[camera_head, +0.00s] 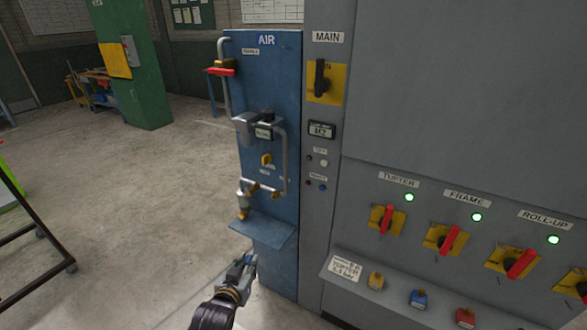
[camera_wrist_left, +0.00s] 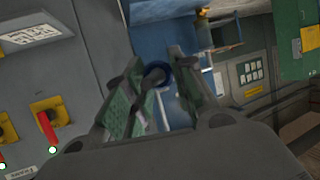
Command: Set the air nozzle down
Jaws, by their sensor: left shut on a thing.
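My left gripper (camera_head: 243,272) is low in front of the blue AIR panel (camera_head: 272,130), below and in front of its small blue shelf (camera_head: 268,235). In the left wrist view the gripper (camera_wrist_left: 160,92) has its two green-padded fingers on either side of the air nozzle (camera_wrist_left: 157,75), a dark piece with a blue ring. The gripper is shut on it. Most of the nozzle is hidden by the fingers. The nozzle is apart from the shelf. My right gripper is not in view.
A brass-coloured fitting (camera_head: 246,203) hangs just above the shelf, and grey pipes run up the panel. The grey cabinet (camera_head: 440,110) with red-handled switches stands to the right. A dark cart frame (camera_head: 45,235) is at the left. The floor between is clear.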

